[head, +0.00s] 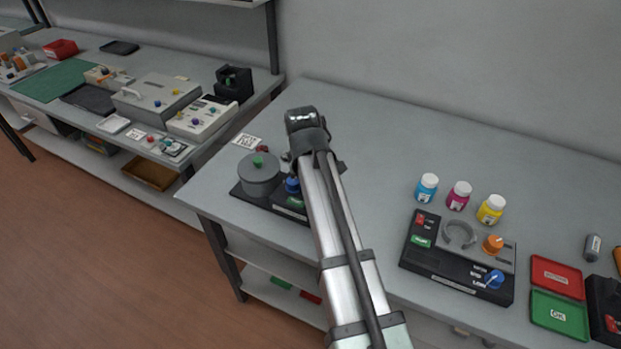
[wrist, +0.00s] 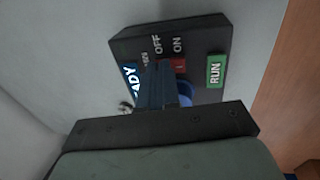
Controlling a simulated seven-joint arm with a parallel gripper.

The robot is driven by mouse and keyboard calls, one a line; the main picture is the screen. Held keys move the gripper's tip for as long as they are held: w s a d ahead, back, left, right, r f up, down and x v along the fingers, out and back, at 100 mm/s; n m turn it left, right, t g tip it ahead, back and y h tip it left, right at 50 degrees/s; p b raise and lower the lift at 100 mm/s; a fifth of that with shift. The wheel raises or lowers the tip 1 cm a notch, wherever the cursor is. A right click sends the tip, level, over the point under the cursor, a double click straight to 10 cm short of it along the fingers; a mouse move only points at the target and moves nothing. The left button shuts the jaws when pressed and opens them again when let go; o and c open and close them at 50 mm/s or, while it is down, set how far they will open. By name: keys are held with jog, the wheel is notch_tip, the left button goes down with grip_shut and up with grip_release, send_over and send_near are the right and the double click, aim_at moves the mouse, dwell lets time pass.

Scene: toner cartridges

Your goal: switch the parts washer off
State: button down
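The parts washer appears to be the black-based unit (head: 238,190) at the left end of the near bench, carrying a grey lidded pot (head: 260,178) and a blue knob (head: 291,186). My arm covers its right part. In the wrist view its panel (wrist: 205,42) shows OFF and ON labels, a red mark by ON and a green RUN label (wrist: 215,71). My gripper (wrist: 158,66) is over the panel, its fingers close together beside the blue knob (wrist: 186,94) and partly covering it. Contact and the knob's pointer are hidden. In the head view my gripper is hidden behind my arm.
Right of my arm stand another black unit (head: 455,283) with orange and blue knobs, several coloured bottles (head: 459,196), a red tray (head: 557,277) and a green tray (head: 559,315). A second bench with devices is at the left. The bench middle behind is clear.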

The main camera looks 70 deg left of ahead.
jog(key=shift+w+f, duration=0.1)
jog(key=shift+f, duration=0.35)
jog(key=shift+d, duration=0.1)
jog(key=shift+s+d, duration=0.6)
jog(key=shift+s, duration=0.05)
notch_tip(320, 180, up, 14)
jog(key=s+d, duration=0.1)
jog(key=shift+s+r, duration=0.15)
jog(key=shift+r, duration=0.1)
jog(key=shift+a, duration=0.1)
dwell(0.5)
jog(key=shift+a+r, duration=0.15)
jog(key=shift+a, duration=0.05)
